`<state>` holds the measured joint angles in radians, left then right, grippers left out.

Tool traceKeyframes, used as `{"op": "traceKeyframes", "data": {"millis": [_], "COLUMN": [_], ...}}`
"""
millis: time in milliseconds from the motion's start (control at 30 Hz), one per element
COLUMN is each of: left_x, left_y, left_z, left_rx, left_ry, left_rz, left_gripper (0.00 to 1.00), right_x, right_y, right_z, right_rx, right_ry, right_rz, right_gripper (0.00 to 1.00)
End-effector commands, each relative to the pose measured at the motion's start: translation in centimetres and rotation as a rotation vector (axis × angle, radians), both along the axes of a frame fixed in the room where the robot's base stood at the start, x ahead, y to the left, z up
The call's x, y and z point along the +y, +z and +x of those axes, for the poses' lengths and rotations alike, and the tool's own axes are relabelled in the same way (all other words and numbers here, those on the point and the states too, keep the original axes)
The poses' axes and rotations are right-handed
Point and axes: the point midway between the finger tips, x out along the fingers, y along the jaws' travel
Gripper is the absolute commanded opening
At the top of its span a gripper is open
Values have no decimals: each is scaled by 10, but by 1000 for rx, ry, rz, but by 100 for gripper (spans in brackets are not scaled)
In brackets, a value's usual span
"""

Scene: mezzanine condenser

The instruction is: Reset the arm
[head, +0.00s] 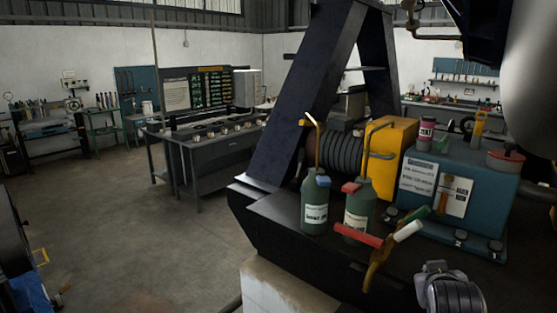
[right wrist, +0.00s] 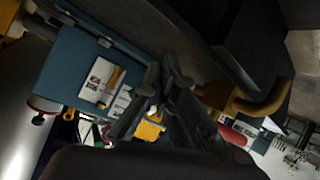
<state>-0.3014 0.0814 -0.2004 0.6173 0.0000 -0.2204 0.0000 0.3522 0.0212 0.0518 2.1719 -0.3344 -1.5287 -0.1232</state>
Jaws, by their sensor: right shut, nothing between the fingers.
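My right gripper (right wrist: 170,72) shows in the right wrist view, its dark fingers drawn together with nothing between them. Past the fingers are a blue box (right wrist: 75,65) with white labels and a thick yellow-brown bent part (right wrist: 258,100); both look apart from the fingertips, but the exact gap cannot be told. In the head view a grey, rounded piece of my right arm (head: 452,290) shows at the lower right, in front of the dark platform. My left gripper is in neither view.
The dark platform (head: 285,222) carries green bottles (head: 315,205), a yellow housing (head: 392,150), a blue box (head: 455,185) and a tool with red and white handles (head: 378,248). A dark slanted frame (head: 305,95) rises behind. Open floor (head: 110,230) lies left; workbenches (head: 205,145) stand farther back.

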Motion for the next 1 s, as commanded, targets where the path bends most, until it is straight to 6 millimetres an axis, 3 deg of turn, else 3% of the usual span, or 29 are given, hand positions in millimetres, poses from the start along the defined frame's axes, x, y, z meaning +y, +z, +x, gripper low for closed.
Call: {"op": "traceKeyframes", "data": {"millis": [33,100,200,300,500,700,800,1000], "left_x": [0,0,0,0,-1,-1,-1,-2], "left_y": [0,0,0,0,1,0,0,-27], "left_z": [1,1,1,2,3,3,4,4], "left_rx": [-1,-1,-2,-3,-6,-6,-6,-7], "left_ry": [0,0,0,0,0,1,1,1], "left_rz": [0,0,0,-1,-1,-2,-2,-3], "left_gripper": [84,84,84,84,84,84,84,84], "right_x": [10,25,46,65,92,113,122,123], "right_y": [-38,-80,-133,-172,-215,-237,-244,-323], "right_z": [-21,-49,-97,-143,-217,-279,-307,-288], "right_rx": [69,151,269,371,522,641,694,704], "right_ry": [30,73,131,178,242,284,300,296], "right_rz": [10,35,75,120,197,263,295,292], "right_gripper": [0,0,0,0,0,0,0,0]}}
